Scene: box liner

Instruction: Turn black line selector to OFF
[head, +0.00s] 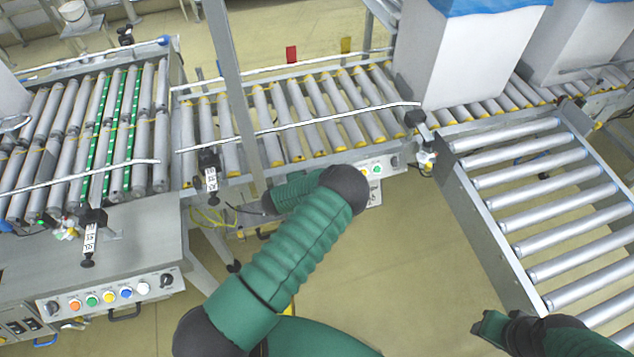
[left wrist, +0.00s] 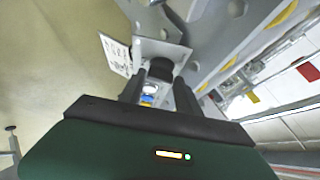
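The left control panel (head: 110,297) carries a row of coloured buttons with a black selector knob (head: 167,281) at its right end and another black knob (head: 52,308) at its left end. I cannot read their markings or positions. My left gripper (head: 250,209) is beyond my green forearm, to the right of the panel and apart from it. In the left wrist view its dark fingers (left wrist: 160,92) are apart, with white, blue and yellow buttons showing between them in the distance. My right arm shows at bottom right; its fingertips are not clear.
A labelled bracket (head: 211,178) hangs from the conveyor edge close to my left gripper; a labelled bracket plate (left wrist: 160,50) shows ahead in the wrist view. A second panel (head: 372,186) sits behind my left elbow. Roller conveyors (head: 300,110) run behind. Open floor (head: 420,250) lies at centre right.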

